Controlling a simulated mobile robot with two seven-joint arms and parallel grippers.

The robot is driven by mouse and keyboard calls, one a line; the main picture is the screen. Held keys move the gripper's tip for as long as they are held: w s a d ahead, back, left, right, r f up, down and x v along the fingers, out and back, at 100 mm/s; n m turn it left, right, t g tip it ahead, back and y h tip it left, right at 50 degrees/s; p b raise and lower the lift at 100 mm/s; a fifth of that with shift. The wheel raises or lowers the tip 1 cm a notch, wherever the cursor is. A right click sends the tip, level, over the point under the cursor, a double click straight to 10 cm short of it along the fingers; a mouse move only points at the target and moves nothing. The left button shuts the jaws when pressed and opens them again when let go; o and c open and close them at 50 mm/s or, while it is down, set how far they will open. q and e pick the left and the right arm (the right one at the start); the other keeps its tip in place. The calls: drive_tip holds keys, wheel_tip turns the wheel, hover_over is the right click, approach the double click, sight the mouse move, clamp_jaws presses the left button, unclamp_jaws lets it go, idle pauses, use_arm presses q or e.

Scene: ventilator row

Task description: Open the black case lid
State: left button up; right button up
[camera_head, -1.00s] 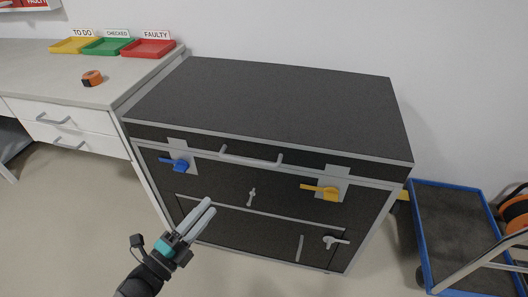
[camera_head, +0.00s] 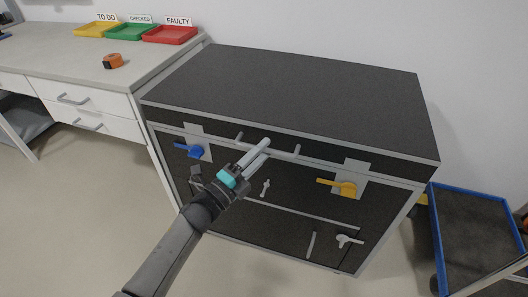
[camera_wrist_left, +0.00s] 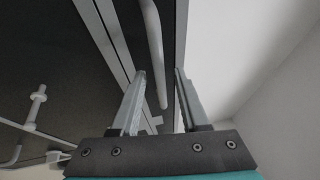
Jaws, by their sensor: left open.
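The black case (camera_head: 290,98) with grey edges has its lid shut. A grey bar handle (camera_head: 288,153) runs along the lid's front. A blue lever (camera_head: 190,150) and a yellow lever (camera_head: 340,187) sit on the front near its ends, both pointing left. My left gripper (camera_head: 264,146) is open at the handle and hides part of it. In the left wrist view, the handle (camera_wrist_left: 154,45) shows between the two fingers of my left gripper (camera_wrist_left: 160,74); I cannot tell whether they touch it. My right gripper is not in view.
Left of the case is a white bench (camera_head: 60,60) with yellow, green and red trays (camera_head: 170,35) and an orange tape measure (camera_head: 113,61). A blue-edged trolley (camera_head: 480,230) stands close on the right. A grey knob (camera_head: 265,187) and another lever (camera_head: 348,240) are lower on the front.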

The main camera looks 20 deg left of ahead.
use_arm(q)
drive_tip(key=shift+w+d+r, duration=0.1)
drive_tip(key=shift+w+d, duration=0.15)
drive_tip(key=shift+w, duration=0.25)
clamp_jaws()
idle(1.2)
